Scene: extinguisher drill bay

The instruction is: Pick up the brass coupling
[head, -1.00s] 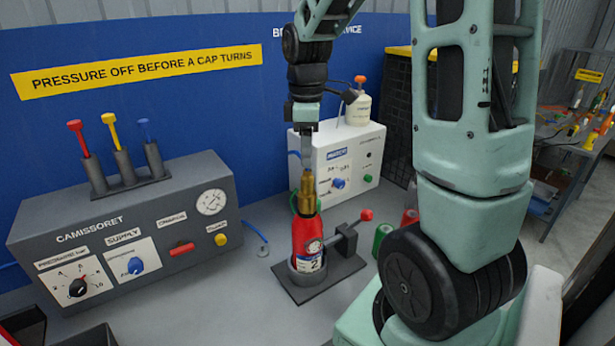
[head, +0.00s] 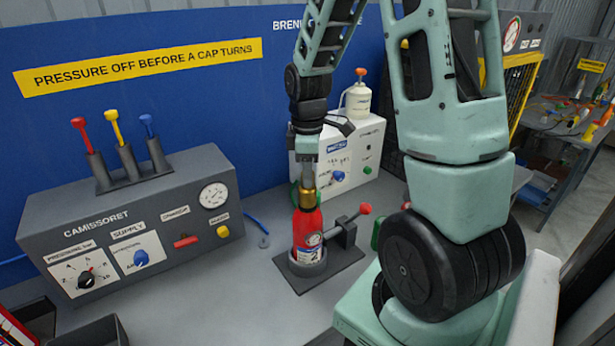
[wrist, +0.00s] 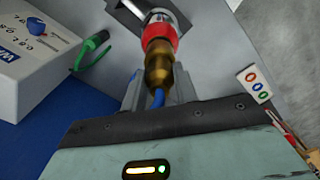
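The brass coupling (head: 308,197) sits upright on top of a red cylinder (head: 307,229), which stands in a dark clamp base (head: 318,272) on the bench. In the wrist view the coupling (wrist: 159,64) lies just ahead of my gripper, with the red cylinder top (wrist: 163,26) beyond it. My gripper (head: 308,180) points down right above the coupling. Its fingers (wrist: 157,88) stand apart, one on each side of the coupling's near end. I cannot tell whether they touch it. A blue strip shows between the fingers.
A grey control panel (head: 130,228) with levers and a gauge stands at the left. A white box (head: 357,150) with a bottle on top stands behind the cylinder. A red-knobbed clamp lever (head: 364,209) sticks out right of the cylinder. Open bench lies in front.

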